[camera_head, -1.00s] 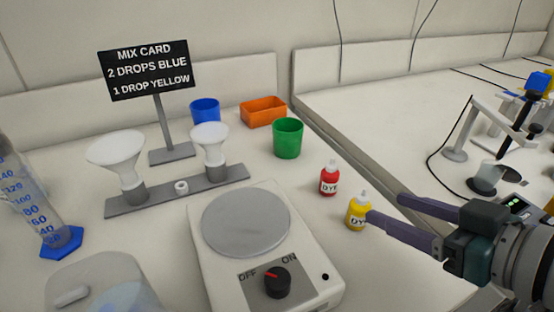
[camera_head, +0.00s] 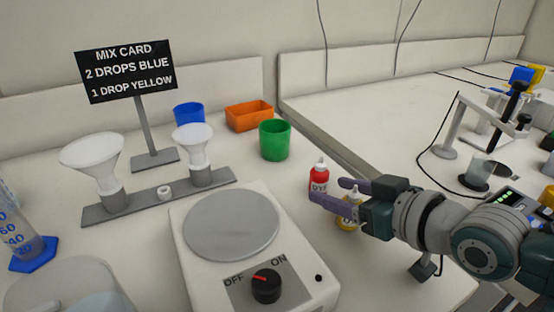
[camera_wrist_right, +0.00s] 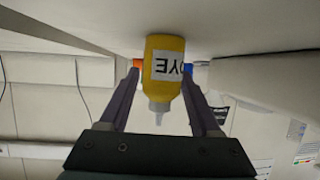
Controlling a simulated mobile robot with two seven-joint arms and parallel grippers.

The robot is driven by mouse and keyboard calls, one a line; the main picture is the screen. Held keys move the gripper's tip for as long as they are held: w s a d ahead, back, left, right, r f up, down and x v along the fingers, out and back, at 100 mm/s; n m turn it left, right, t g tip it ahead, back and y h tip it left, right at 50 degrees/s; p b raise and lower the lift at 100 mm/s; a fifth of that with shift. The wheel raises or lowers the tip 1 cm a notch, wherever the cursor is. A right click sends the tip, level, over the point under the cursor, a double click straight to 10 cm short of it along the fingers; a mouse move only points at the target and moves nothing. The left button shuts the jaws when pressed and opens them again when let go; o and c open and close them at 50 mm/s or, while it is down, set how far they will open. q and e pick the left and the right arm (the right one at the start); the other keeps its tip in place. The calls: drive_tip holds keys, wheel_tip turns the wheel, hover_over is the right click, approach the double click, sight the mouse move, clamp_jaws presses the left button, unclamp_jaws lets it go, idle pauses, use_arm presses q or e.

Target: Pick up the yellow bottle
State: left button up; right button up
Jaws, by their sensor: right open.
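The yellow bottle (camera_head: 348,218) stands on the bench to the right of the hotplate, partly hidden behind my right gripper in the head view. In the right wrist view the yellow bottle (camera_wrist_right: 164,80) appears upside down, with its white cap toward the palm and its DYE label facing me. My right gripper (camera_head: 329,191) is open, with one finger on each side of the bottle. The fingers also show in the right wrist view (camera_wrist_right: 161,68). My left gripper is not in view.
A red dye bottle (camera_head: 319,178) stands close behind the fingertips. The hotplate (camera_head: 205,272) is to the left. A green cup (camera_head: 275,140), an orange bin (camera_head: 249,116) and a blue cup (camera_head: 189,114) stand farther back. The mix card (camera_head: 126,70) stands at the back left.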

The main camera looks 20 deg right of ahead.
clamp_jaws()
idle(0.5)
drive_tip(key=shift+f, duration=0.1)
